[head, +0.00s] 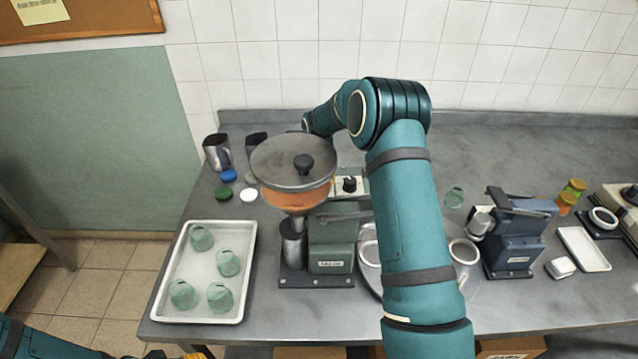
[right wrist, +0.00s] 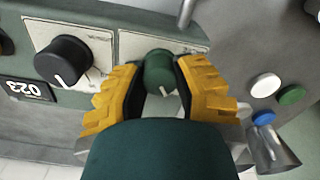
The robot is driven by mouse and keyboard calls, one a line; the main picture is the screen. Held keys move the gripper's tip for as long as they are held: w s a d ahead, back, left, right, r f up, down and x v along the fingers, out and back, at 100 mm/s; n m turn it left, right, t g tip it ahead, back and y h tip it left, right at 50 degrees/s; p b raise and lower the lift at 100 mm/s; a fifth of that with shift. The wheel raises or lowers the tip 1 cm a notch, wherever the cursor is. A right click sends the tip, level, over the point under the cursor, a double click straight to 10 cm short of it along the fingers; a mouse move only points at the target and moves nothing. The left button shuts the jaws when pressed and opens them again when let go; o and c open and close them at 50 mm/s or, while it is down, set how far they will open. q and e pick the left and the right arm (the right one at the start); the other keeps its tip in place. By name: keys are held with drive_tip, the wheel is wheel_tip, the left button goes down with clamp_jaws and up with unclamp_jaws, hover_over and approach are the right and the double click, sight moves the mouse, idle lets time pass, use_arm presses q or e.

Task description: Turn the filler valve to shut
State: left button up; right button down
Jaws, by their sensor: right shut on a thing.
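The filler (head: 331,240) is a green machine with a wide lidded hopper (head: 293,180) of orange contents, standing on the bench. In the right wrist view a round green knob (right wrist: 160,68) with a white pointer mark sits on its pale panel; it looks like the valve. My right gripper (right wrist: 162,85) has its yellow fingers on both sides of this knob and is shut on it. In the head view this gripper is hidden behind the filler. A yellow bit of my left gripper (head: 196,355) shows at the bottom edge; its fingers cannot be made out.
A black knob (right wrist: 63,62) sits beside the green one. A white tray (head: 164,306) with several green jars stands at left. A blue machine (head: 514,240) stands at right.

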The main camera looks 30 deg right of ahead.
drive_tip(key=shift+s+f+n, duration=0.1)
drive_tip(key=shift+n, duration=1)
drive_tip(key=c, duration=0.6)
unclamp_jaws()
drive_tip(key=shift+r, duration=0.5)
wheel_tip(320, 180, up, 11)
drive_tip(key=shift+r, duration=0.1)
